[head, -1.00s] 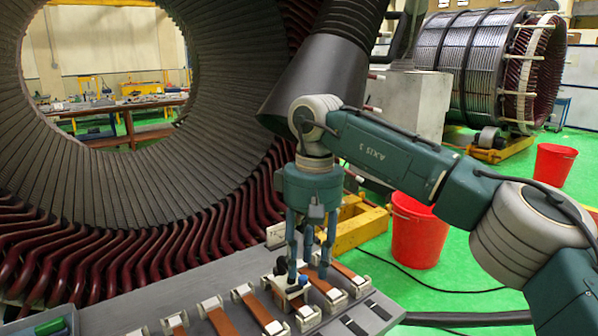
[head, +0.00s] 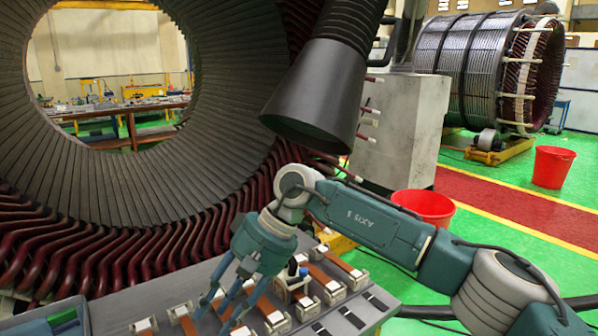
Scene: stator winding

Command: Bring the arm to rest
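My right arm (head: 372,220), teal and grey, reaches in from the lower right. Its gripper (head: 216,312) points down and to the left over the grey tray. Its fingers are spread apart with nothing seen between them. A small beige tool with dark and blue knobs (head: 293,284) stands on the tray, to the right of the fingers and apart from them. My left gripper is not in view.
The grey tray (head: 110,312) holds several brown strips in white clips. The large stator (head: 130,190) with dark red coil ends stands behind it. A black funnel hood (head: 318,95) hangs above the arm. Red buckets (head: 425,205) stand on the green floor at right.

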